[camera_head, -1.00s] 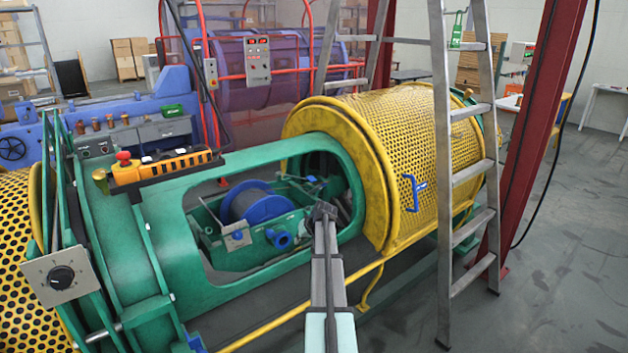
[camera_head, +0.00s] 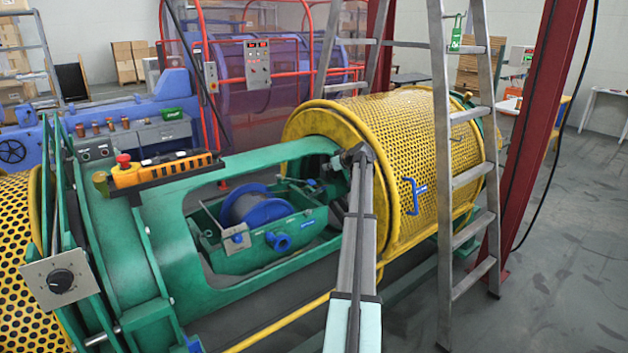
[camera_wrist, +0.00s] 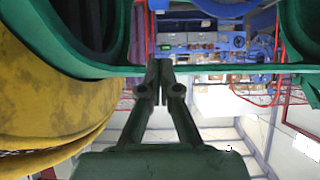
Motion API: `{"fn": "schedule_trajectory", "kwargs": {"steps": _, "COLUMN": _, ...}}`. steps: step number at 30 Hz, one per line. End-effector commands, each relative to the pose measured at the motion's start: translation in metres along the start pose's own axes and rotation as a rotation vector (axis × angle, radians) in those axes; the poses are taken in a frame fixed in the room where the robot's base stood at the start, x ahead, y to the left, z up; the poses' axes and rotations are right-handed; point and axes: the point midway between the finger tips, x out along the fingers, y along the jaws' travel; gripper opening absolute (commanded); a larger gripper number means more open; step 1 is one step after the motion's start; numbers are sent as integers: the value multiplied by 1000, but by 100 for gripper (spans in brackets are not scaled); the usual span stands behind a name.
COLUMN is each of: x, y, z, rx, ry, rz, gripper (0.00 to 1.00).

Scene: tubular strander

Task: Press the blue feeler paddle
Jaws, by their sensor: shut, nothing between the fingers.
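No part shows clearly as the blue feeler paddle; it may be small or hidden. Blue parts in the head view are the spool (camera_head: 257,207) inside the green cradle (camera_head: 262,250), and a round blue piece (camera_head: 279,242) on the cradle's near side. My arm reaches up to the right end of the frame opening, beside the yellow guard. My gripper (camera_wrist: 160,68) is shut and empty in the wrist view. Its fingertips overlap a green bar there, and I cannot tell whether they touch it. In the head view the fingers are hard to make out.
The yellow perforated guard (camera_head: 405,145) with a blue handle (camera_head: 411,195) stands right of the opening. A ladder (camera_head: 445,110) and a red post (camera_head: 530,130) stand further right. An orange control box (camera_head: 165,168) sits on the green frame (camera_head: 185,260) at left.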

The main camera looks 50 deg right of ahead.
Motion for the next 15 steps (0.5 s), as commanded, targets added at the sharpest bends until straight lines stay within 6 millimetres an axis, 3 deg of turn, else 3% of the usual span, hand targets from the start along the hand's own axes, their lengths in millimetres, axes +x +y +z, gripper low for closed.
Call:
{"fn": "schedule_trajectory", "kwargs": {"steps": 8, "x": 14, "y": 0, "z": -1, "rx": 1, "ry": -2, "rz": -2, "gripper": 0}}
{"fn": "schedule_trajectory", "kwargs": {"steps": 15, "x": 55, "y": 1, "z": -2, "rx": 2, "ry": -3, "rz": -3, "gripper": 0}}
